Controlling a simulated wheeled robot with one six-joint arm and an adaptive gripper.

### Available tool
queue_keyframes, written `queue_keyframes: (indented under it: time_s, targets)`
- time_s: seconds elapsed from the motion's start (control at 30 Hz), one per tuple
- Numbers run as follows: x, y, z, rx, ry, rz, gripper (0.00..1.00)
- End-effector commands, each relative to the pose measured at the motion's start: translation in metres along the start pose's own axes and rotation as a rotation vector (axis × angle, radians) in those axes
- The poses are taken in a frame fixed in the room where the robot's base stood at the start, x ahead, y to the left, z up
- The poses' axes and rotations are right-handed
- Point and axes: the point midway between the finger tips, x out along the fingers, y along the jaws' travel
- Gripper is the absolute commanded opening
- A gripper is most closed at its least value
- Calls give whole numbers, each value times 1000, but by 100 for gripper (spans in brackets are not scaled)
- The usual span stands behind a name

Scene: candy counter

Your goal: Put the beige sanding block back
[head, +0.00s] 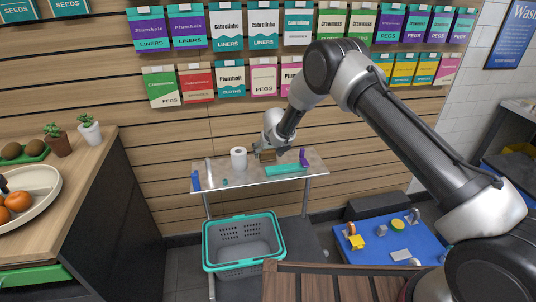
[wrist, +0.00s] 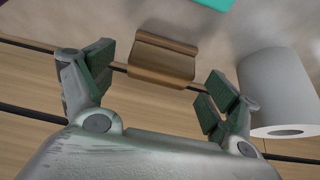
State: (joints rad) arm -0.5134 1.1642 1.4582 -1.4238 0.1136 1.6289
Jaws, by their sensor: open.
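A brown-beige block with a grooved side, seemingly the sanding block (head: 268,156), lies on the small grey table (head: 240,177) against the slatted wall. In the wrist view the block (wrist: 162,60) sits near the top middle, between and slightly beyond the green-padded fingertips. My gripper (wrist: 160,82) is open, with a finger on either side and visible gaps to the block. In the head view my gripper (head: 262,148) is small at the table's back and partly hides the block.
A white roll (head: 238,158) stands close left of the block; it is near the right finger in the wrist view (wrist: 280,90). A teal flat thing (head: 286,170) and a purple thing (head: 303,158) lie to the right. A teal-rimmed basket (head: 243,267) stands below; a blue surface (head: 372,262) holds several items.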

Motion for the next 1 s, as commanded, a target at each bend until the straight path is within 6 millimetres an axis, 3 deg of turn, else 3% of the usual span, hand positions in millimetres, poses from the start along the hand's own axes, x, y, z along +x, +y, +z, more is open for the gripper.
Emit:
queue_keyframes:
  time_s: [0.2, 0.4, 0.8, 0.9, 0.97, 1.0]
  targets:
    - [-52, 0, -1, 0, 1, 0, 88]
    - [-86, 0, 0, 0, 0, -1, 88]
    - [-100, 1, 0, 1, 1, 0, 88]
    - [-116, 15, -13, 10, 21, 18, 88]
    - [-140, 35, -29, 22, 46, 46, 88]
    - [-162, 54, -42, 32, 66, 73, 88]
